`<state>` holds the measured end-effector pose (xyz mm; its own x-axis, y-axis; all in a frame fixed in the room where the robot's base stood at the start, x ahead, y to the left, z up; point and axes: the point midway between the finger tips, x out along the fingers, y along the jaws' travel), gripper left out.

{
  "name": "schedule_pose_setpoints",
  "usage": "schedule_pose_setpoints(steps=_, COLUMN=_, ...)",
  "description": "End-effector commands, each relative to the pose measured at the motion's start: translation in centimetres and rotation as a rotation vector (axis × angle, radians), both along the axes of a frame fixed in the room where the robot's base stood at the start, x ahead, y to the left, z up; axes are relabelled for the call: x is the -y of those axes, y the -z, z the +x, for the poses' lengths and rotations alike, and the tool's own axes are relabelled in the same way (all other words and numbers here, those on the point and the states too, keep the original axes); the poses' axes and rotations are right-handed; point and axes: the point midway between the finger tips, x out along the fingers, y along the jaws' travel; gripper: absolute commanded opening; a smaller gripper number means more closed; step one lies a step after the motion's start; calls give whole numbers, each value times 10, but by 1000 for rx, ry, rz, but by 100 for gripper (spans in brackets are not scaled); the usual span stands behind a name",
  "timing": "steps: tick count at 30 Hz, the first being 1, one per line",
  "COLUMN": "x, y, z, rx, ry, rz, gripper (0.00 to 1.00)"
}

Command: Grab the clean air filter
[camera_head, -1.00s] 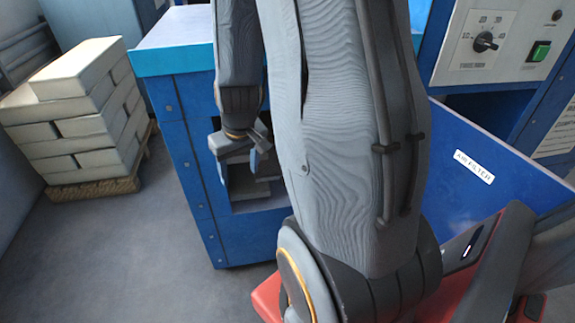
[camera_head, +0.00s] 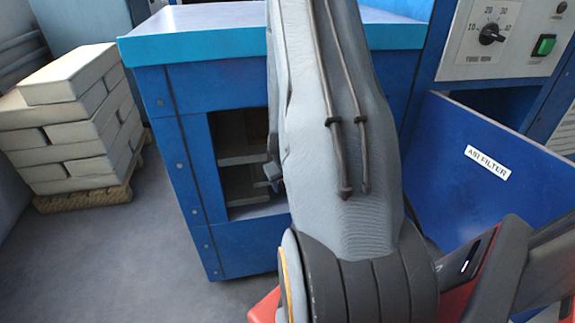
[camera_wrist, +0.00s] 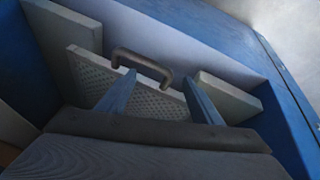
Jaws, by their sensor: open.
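In the wrist view, a pale perforated panel, which looks like the air filter (camera_wrist: 92,78), stands tilted inside a blue-walled space, with a dark arched handle (camera_wrist: 142,61) at its top edge. My gripper (camera_wrist: 158,78) is open, its two blue fingers pointing at the panel and handle. The handle shows just beyond and between the fingertips; I cannot tell whether they touch. In the head view, my arm reaches toward the dark opening of the blue cabinet (camera_head: 185,150). Most of my gripper is hidden behind the arm there; a small part shows at the opening.
Pale slabs flank the panel, at left (camera_wrist: 65,28) and right (camera_wrist: 228,95). A stack of pale blocks (camera_head: 75,120) stands left. Grey floor (camera_head: 110,250) is clear.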

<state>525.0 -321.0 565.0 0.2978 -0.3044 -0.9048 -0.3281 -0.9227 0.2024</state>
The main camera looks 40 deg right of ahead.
Motion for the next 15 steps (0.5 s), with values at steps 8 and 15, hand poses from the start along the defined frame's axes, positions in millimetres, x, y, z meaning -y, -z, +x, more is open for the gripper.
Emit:
schedule_pose_setpoints(steps=8, x=5, y=15, z=5, rx=0, ry=0, rz=0, gripper=60)
schedule_pose_setpoints(steps=15, x=5, y=15, z=5, rx=0, ry=0, rz=0, gripper=43)
